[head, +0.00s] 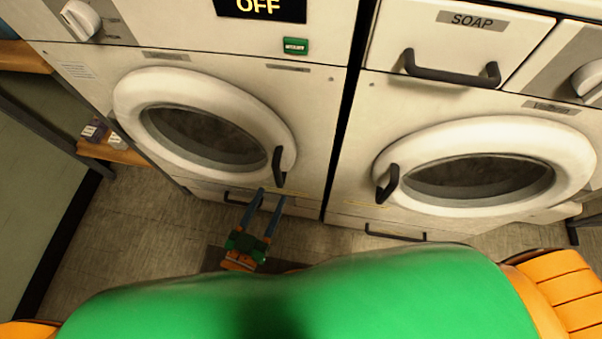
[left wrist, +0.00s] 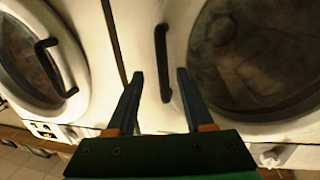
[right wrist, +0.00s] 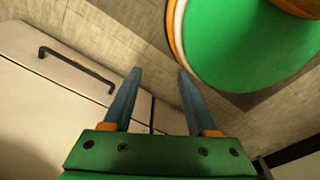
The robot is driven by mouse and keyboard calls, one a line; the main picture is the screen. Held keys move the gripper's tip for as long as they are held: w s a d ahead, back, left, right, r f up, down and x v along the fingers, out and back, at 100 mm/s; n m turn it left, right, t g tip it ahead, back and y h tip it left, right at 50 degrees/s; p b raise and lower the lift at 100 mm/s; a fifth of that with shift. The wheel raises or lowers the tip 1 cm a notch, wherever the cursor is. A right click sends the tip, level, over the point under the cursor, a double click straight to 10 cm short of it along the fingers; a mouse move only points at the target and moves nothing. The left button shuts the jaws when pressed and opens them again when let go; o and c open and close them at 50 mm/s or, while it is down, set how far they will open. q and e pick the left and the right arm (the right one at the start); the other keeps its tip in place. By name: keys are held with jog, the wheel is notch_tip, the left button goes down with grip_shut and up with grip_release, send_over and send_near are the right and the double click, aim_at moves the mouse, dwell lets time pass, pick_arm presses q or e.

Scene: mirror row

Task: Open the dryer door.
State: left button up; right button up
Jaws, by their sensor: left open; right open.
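The dryer appears to be the left white machine, under an OFF display (head: 258,7). Its round door (head: 130,95) has a white rim, dark glass and a black handle (head: 278,165) at the right; the door looks shut. My left gripper (head: 273,194) is open just below that handle. In the left wrist view, which looks turned over, the handle (left wrist: 162,62) shows between the open fingers (left wrist: 158,75), not gripped. My right gripper (right wrist: 155,75) is open and empty, low near the floor; the head view does not show it.
The right machine has a similar round door with a black handle (head: 388,184), and a SOAP drawer (head: 455,45) above. A low drawer handle (right wrist: 75,63) shows in the right wrist view. A wooden shelf (head: 115,152) stands left. A narrow dark gap separates the machines.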

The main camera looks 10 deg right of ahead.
aim_at(276, 179)
pick_arm(q)
jog(key=shift+w+d+r+t+h+p, duration=0.15)
jog(key=shift+w+d+r, duration=0.05)
jog(key=shift+w+r, duration=0.2)
jog(key=shift+w+d+r+t+h+p, duration=0.2)
jog(key=shift+w+r, duration=0.1)
jog(key=shift+w, duration=0.15)
jog(key=x, duration=0.4)
jog(key=shift+w+a+f, duration=0.1)
jog(key=shift+w+f, duration=0.05)
jog(key=shift+f, duration=0.05)
jog(key=shift+w, duration=0.15)
pick_arm(e)
jog(key=shift+s+a+f, duration=0.1)
jog(key=shift+s+a, duration=0.1)
jog(key=shift+a, duration=0.3)
jog(key=shift+s+a, duration=0.2)
jog(key=shift+a, duration=0.25)
pick_arm(q)
grip_shut()
pick_arm(e)
jog(key=shift+d, duration=0.25)
jog(key=shift+w, duration=0.1)
jog(key=shift+a, duration=0.1)
